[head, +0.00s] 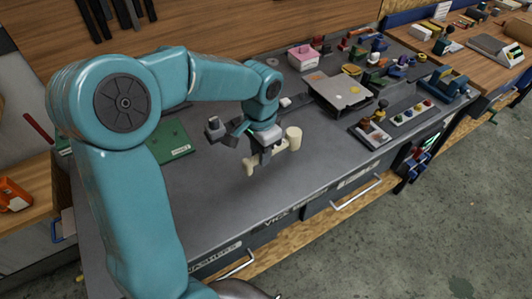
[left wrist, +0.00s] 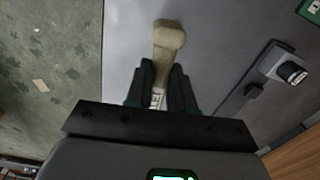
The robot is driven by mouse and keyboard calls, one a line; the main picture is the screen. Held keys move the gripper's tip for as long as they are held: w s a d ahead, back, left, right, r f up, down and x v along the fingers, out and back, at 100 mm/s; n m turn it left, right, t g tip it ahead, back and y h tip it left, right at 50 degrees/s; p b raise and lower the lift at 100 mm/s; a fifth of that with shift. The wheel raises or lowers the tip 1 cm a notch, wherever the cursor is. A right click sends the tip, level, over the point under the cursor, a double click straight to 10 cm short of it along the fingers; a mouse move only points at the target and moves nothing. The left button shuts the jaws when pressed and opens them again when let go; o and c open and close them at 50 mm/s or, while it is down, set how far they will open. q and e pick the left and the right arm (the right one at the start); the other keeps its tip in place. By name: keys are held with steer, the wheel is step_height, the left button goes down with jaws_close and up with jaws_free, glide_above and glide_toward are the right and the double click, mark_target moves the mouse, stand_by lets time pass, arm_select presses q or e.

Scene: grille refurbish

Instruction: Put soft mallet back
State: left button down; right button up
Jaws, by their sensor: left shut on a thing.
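The soft mallet (head: 293,138) is cream-coloured, with a thick cylindrical end to the right of my left gripper and a thinner part reaching to the left. My left gripper (head: 266,152) is shut on it, above the front middle of the grey bench top (head: 225,187). In the left wrist view a rounded beige part of the mallet (left wrist: 168,38) sticks out beyond the two dark fingers (left wrist: 162,85). The fingers hide the gripped part. I cannot tell whether the mallet touches the bench. My right gripper is not in view.
A green board (head: 172,140) lies left of the gripper. A grey flat-topped unit (head: 338,92), a pink box (head: 303,57) and a tray with coloured knobs (head: 408,116) stand to the right. Bare bench lies in front. Drawer handles (head: 357,191) project from the front.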

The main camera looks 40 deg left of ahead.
arm_select(q)
steer(key=shift+w+a, duration=0.1)
steer(key=shift+f+b, duration=0.65)
steer(key=shift+f, duration=0.1)
steer(key=shift+f+b, duration=0.8)
steer(key=shift+f, duration=0.15)
steer(key=shift+f+b, duration=2.05)
steer(key=shift+f, duration=0.5)
steer(key=shift+f, duration=0.25)
steer(key=c, duration=0.9)
jaws_free()
